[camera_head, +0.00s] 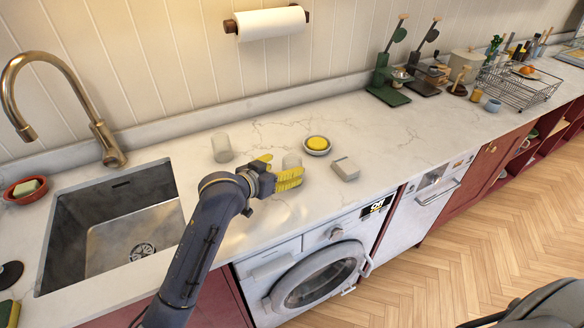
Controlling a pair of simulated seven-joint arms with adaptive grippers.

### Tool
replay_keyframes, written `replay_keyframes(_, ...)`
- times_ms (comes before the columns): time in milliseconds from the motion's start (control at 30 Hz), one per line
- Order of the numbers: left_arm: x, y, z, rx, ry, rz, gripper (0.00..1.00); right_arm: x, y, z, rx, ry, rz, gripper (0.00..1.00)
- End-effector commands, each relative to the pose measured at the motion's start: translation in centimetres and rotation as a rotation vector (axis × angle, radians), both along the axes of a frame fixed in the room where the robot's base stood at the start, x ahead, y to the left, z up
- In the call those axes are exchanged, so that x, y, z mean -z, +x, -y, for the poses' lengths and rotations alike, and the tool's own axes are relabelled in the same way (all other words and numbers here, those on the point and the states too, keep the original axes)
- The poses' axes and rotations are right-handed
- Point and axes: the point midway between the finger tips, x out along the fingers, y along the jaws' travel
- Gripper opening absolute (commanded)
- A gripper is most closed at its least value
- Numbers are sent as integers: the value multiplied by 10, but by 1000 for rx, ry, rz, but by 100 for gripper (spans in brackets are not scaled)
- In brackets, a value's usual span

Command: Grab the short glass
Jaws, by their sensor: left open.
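A short clear glass (291,160) stands upright on the white marble counter, just beyond my left gripper. A taller clear glass (222,148) stands to its left. My left gripper (286,167) has yellow fingers that are spread open. Its fingertips are close to the short glass, one on the left and one on the near right. The lower part of the short glass is partly hidden by the gripper, and I cannot tell whether they touch. My right gripper is not in view.
A bowl with a yellow item (317,145) and a small pale block (345,168) are right of the short glass. The sink (120,230) with its brass tap (100,130) is on the left. The counter's middle right is clear. A dish rack (520,88) stands farther right.

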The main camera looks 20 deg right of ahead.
Motion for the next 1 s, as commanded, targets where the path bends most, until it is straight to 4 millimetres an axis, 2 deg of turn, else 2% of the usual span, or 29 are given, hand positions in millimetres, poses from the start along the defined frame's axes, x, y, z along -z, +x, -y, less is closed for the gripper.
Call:
replay_keyframes(300, 13, 20, 28, 0, -1, -3, 73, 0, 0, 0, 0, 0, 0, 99)
replay_keyframes(700, 16, 25, 34, 1, -1, -1, 73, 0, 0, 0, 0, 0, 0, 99)
replay_keyframes(767, 16, 25, 34, 1, -1, -1, 69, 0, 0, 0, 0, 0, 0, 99)
replay_keyframes(1000, 16, 25, 34, 1, -1, -1, 41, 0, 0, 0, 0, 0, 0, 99)
